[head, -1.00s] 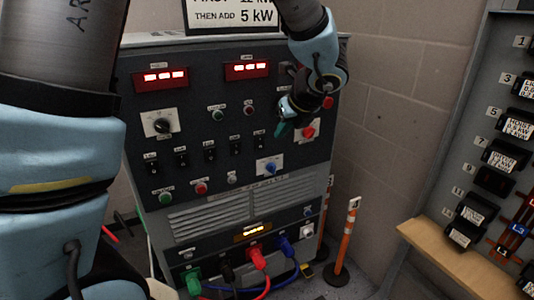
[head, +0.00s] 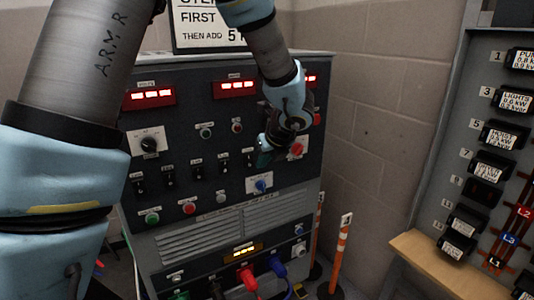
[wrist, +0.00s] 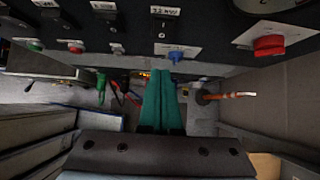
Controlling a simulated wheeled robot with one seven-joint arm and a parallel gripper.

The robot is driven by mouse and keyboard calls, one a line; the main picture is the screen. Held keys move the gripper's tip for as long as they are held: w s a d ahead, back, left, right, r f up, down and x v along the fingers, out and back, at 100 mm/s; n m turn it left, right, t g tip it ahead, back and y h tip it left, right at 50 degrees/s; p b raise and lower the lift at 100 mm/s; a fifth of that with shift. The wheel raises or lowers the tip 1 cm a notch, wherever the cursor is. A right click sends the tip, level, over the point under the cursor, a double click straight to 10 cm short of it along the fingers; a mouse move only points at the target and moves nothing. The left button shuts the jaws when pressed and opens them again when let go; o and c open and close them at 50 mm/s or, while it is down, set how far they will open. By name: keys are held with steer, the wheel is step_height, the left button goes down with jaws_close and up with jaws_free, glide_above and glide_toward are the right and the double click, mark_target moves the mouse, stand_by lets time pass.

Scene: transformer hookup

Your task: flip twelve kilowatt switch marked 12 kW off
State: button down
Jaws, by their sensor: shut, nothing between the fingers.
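The switch labelled 12 kW (wrist: 163,28) is a black rocker, the rightmost of the row on the dark panel (head: 190,130). In the head view the 12 kW switch (head: 248,158) is just left of my gripper (head: 263,157). In the wrist view my gripper (wrist: 164,100) shows two green fingers shut together and empty. The fingertips appear below the switch in the wrist picture and seem apart from it. I cannot tell which way the rocker is set.
A blue knob (head: 261,186) is below the switch and a red knob (head: 297,150) is to its right. Other black rockers (head: 196,172) line up to the left. A breaker board (head: 450,130) stands at the right, and an orange-white post (head: 340,250) stands on the floor.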

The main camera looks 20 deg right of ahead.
mark_target(250, 166)
steer(key=w+f, duration=0.1)
steer(key=w, duration=0.1)
steer(key=w+f+p, duration=0.1)
steer(key=w, duration=0.1)
steer(key=w+f, duration=0.1)
steer(key=shift+w+a+p, duration=0.3)
steer(key=shift+w+a, duration=0.05)
steer(key=shift+w, duration=0.05)
steer(key=shift+b, duration=0.35)
steer(key=shift+w+f+t+b, duration=0.2)
steer(key=shift+f+t+b, duration=0.15)
steer(key=shift+b, duration=0.65)
steer(key=shift+r, duration=0.35)
steer(key=shift+r+p, duration=0.1)
steer(key=shift+p, duration=0.25)
